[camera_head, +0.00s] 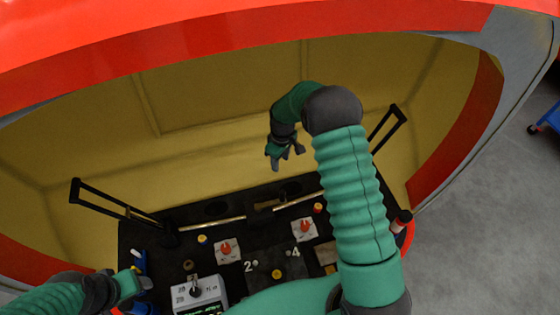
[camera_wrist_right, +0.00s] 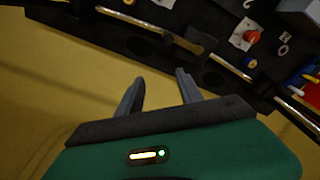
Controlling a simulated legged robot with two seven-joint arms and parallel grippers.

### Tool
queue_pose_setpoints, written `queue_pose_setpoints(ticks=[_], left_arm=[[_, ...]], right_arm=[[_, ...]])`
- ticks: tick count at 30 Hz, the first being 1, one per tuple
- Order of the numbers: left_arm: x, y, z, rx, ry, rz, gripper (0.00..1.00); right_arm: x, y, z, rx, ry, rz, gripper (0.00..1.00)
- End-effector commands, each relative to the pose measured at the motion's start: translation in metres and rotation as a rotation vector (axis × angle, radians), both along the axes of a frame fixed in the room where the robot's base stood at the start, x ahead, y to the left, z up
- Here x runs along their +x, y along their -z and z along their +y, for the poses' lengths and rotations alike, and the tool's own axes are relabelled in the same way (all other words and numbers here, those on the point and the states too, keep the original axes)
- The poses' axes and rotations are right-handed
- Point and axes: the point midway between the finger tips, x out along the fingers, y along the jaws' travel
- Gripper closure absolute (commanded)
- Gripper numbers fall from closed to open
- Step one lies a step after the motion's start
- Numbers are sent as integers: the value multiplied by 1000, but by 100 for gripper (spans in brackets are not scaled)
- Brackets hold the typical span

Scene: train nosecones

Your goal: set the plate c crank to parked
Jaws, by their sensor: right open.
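Two white plates with red turning pieces sit on the black panel, a left one (camera_head: 227,251) and a right one (camera_head: 304,229). A grey box with a black knob (camera_head: 197,291) stands at the panel's front left. No label reading C is legible, so I cannot tell which piece is the plate c crank. My right gripper (camera_head: 285,158) is open and empty, beyond the panel's far edge and apart from the plates. The right wrist view shows its parted fingers (camera_wrist_right: 158,90) and one red-knobbed plate (camera_wrist_right: 246,36). My left gripper (camera_head: 138,284) is at the lower left, its jaws unclear.
Black upright frames rise at the left (camera_head: 100,198) and right (camera_head: 388,128) of the panel. A metal bar (camera_head: 212,223) runs along its far side. The yellow inner shell (camera_head: 180,120) curves behind, under a red rim (camera_head: 250,25). My right arm hides the panel's right part.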

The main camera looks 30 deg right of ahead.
Motion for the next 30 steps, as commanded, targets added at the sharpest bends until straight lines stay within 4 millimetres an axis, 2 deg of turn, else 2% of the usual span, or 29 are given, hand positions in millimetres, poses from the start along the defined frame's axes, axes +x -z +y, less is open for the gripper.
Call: queue_pose_setpoints(ticks=[1,10,26,30], left_arm=[[0,-7,0,0,0,0,39],[0,-24,0,0,0,0,39],[0,-25,0,0,0,0,39],[0,-22,0,0,0,0,39]], right_arm=[[0,-8,0,0,0,0,57],[0,-32,0,0,0,-1,57],[0,-34,0,0,0,0,57],[0,-42,0,0,0,-2,57]])
